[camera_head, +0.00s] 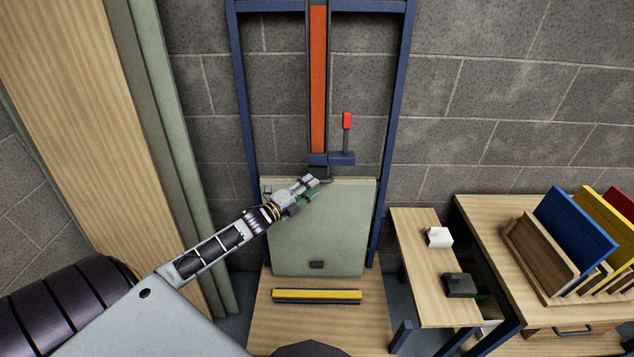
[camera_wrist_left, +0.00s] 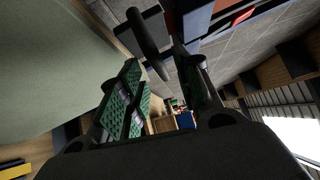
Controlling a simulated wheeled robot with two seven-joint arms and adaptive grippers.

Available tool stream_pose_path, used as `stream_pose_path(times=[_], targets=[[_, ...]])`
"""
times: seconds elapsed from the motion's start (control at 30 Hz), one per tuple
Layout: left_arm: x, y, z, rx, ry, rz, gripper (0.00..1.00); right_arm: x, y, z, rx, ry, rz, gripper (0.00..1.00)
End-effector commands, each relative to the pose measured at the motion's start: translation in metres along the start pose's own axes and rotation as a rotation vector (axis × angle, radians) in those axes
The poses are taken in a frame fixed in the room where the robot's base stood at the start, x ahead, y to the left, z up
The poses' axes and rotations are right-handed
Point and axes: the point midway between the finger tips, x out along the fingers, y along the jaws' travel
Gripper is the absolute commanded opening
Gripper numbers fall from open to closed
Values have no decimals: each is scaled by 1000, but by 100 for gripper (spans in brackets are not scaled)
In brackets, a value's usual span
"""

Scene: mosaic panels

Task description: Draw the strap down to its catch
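The orange-red strap (camera_head: 318,80) hangs straight down between dark rails in the middle of the blue frame. Its lower end meets a dark blue block (camera_head: 332,159) with a red-tipped lever (camera_head: 347,121). A small dark handle (camera_head: 327,179) sits just under the block; a dark bar (camera_wrist_left: 148,42) also shows near the fingertips in the left wrist view. A small dark fitting (camera_head: 316,264), possibly the catch, is low on the pale green panel (camera_head: 345,235). My left gripper (camera_head: 312,189) is open beside the handle, its green-padded fingers apart (camera_wrist_left: 165,82). My right gripper is out of view.
A yellow-topped bar (camera_head: 317,296) lies on the wooden base (camera_head: 290,332) below the panel. At right, a narrow bench (camera_head: 415,260) carries a white block (camera_head: 438,237) and a black block (camera_head: 459,285). Beyond it, a wooden rack (camera_head: 540,255) holds coloured panels. Tall boards lean at left.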

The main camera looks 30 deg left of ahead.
Motion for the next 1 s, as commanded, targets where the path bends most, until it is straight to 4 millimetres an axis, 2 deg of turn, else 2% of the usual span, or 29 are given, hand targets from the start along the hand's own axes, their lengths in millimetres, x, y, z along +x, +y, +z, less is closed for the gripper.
stream_pose_path(times=[0.53,1.0], targets=[[33,-1,0,-1,0,-1,34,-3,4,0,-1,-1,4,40],[39,0,0,0,1,0,34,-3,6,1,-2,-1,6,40]])
